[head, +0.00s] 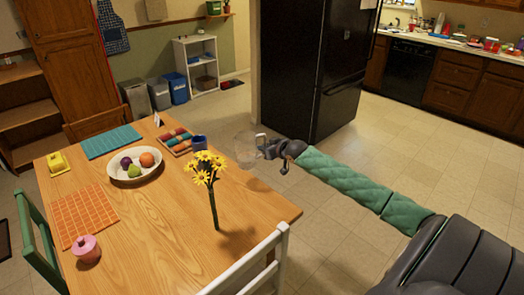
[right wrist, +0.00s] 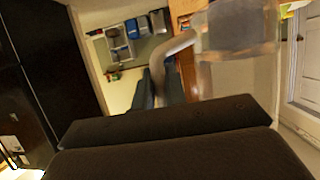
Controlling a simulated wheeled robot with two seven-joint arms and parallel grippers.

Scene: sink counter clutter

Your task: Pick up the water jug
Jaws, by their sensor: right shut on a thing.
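The water jug (head: 245,149) is a clear, see-through vessel in the head view, just past the table's far right edge beside the flowers. Its pale handle shows on its right side. My right gripper (head: 265,147) is at that handle, shut on it. In the right wrist view the clear jug (right wrist: 238,38) fills the upper right, and its curved handle runs to the dark fingers (right wrist: 160,88). I cannot tell for sure whether the jug touches the table. My left gripper is not in view.
A white chair (head: 262,250) stands at the front right. A black fridge (head: 312,65) stands behind.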

